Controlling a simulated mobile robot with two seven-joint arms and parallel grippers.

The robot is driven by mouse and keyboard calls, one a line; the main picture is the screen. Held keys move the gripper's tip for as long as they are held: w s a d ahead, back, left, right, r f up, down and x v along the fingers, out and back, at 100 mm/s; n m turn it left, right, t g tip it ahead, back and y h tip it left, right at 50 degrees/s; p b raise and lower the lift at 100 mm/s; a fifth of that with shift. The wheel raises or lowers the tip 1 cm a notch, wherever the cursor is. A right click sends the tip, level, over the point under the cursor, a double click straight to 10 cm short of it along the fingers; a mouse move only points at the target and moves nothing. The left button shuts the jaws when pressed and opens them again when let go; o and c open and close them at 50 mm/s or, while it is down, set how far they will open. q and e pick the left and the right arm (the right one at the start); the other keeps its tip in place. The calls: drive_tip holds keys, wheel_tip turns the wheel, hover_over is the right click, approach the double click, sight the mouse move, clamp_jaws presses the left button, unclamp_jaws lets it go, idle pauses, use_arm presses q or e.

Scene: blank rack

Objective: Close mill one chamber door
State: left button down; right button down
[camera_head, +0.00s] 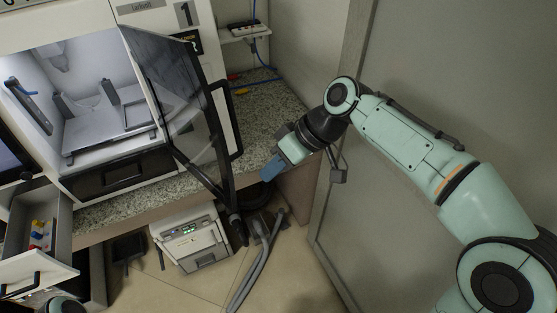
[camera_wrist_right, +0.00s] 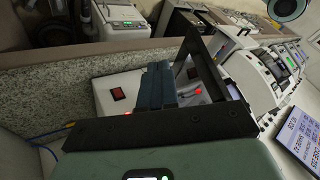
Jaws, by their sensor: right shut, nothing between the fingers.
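The mill marked 1 (camera_head: 184,14) is at the upper left in the head view. Its chamber (camera_head: 105,100) is lit and open to view. The chamber door (camera_head: 177,90), a dark see-through panel in a black frame, stands swung out at the chamber's right side. A black handle (camera_head: 237,120) is along its outer side. My right gripper (camera_head: 270,170) has blue fingers and is shut and empty. It is to the right of the door's lower part, apart from it, near the counter's front edge. Its fingers also show in the wrist view (camera_wrist_right: 160,83). My left gripper is not in view.
The speckled counter (camera_head: 262,112) runs under the mill. An open drawer (camera_head: 62,225) juts out at the lower left. A white box-shaped machine (camera_head: 192,238) and grey hoses (camera_head: 258,262) are on the floor below. A grey panel (camera_head: 345,230) stands behind my right arm.

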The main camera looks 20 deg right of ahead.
drive_tip(key=a+f, duration=0.3)
drive_tip(key=a, duration=0.3)
drive_tip(key=shift+a, duration=0.2)
drive_tip(key=shift+s+a, duration=0.1)
drive_tip(key=shift+s, duration=0.05)
